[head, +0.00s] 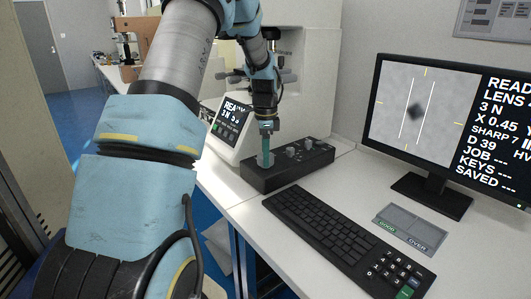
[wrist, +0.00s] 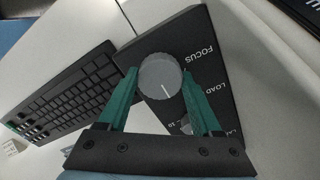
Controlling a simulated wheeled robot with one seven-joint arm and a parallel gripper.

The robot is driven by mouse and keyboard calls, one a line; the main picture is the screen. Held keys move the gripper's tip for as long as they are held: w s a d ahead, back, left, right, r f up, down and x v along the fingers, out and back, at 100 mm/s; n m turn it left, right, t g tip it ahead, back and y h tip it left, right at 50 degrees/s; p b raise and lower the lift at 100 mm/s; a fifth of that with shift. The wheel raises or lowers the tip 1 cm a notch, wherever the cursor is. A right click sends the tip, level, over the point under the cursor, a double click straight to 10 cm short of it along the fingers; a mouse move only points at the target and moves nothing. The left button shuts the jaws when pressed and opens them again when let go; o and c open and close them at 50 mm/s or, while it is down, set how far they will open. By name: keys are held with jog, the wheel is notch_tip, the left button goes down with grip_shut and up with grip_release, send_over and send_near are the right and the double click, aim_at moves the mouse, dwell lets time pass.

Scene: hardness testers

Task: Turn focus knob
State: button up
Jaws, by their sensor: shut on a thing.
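The black control box (head: 262,182) stands on the bench in front of the hardness tester (head: 237,128). In the wrist view its grey round focus knob (wrist: 160,76) sits beside the word FOCUS, with a white pointer line on its face. My gripper (wrist: 159,80) has its green fingers on both sides of this knob, shut on it. In the head view my gripper (head: 266,160) points down at the box's near left end and hides the focus knob. The monitor (head: 420,110) shows a blurred dark diamond between two white lines and reads SHARP 7.
Other knobs (head: 291,151) stand on the box to the right of my gripper. A black keyboard (head: 318,226) lies in front of the box. A grey tray marked GOOD and OVER (head: 404,226) lies right of it.

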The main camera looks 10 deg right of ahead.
jog(key=n, duration=0.4)
jog(key=shift+n+p, duration=0.3)
jog(key=n, duration=0.3)
jog(key=shift+n, duration=0.3)
jog(key=n+p, duration=0.1)
jog(key=n, duration=0.2)
jog(key=shift+n, duration=0.3)
jog(key=n, duration=0.4)
jog(key=shift+n+p, duration=0.3)
jog(key=n, duration=0.3)
jog(key=shift+r+n+p, duration=0.1)
jog(key=shift+n+p, duration=0.2)
jog(key=shift+p, duration=0.1)
jog(key=n+p, duration=0.1)
jog(key=n, duration=0.3)
jog(key=shift+n, duration=0.3)
jog(key=n+p, duration=0.2)
jog(key=n, duration=0.2)
jog(key=shift+n+p, duration=0.7)
jog(key=shift+n, duration=1.4)
